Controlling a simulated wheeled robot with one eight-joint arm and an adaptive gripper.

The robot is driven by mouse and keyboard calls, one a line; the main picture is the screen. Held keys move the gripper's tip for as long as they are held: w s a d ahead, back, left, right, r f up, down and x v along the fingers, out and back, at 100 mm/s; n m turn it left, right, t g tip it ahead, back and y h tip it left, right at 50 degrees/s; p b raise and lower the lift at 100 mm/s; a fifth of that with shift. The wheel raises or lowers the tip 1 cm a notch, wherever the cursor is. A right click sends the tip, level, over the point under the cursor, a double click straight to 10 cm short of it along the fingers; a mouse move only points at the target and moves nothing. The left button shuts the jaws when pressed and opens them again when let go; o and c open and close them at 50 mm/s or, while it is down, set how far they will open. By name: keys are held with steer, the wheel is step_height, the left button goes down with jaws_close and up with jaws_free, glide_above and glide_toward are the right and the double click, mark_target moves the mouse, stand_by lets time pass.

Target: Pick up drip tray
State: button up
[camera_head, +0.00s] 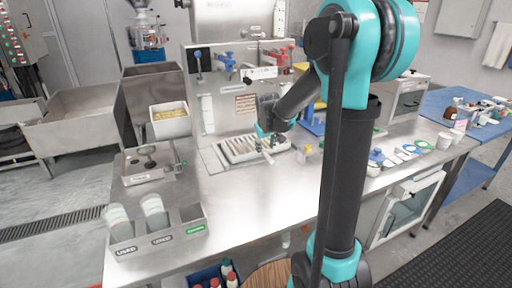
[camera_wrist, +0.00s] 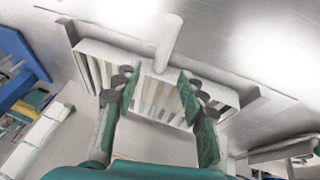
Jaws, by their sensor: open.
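The drip tray (camera_head: 232,152) is a pale slatted tray on the steel counter, in front of the upright back panel. In the wrist view the drip tray (camera_wrist: 88,68) lies across the middle, with a light cylindrical handle (camera_wrist: 167,42) sticking out from its far edge. My gripper (camera_head: 265,136) is over the tray. In the wrist view my gripper (camera_wrist: 158,84) is open, its two green-padded fingers apart over the slats, with nothing clearly held between them. I cannot tell whether the fingertips touch the tray. The fingers hide part of the slats.
The upright panel (camera_head: 222,88) with blue and red fittings stands close behind the tray. A steel holder with cups (camera_head: 158,240) is at the front left, and a steel box (camera_head: 147,165) is left of the tray. The counter (camera_head: 245,205) in front is clear.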

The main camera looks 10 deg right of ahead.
mark_target(265, 153)
steer(key=shift+x, duration=2.55)
steer(key=shift+w+a+r, duration=0.1)
steer(key=shift+a, duration=0.05)
steer(key=shift+c, duration=0.2)
jaws_close()
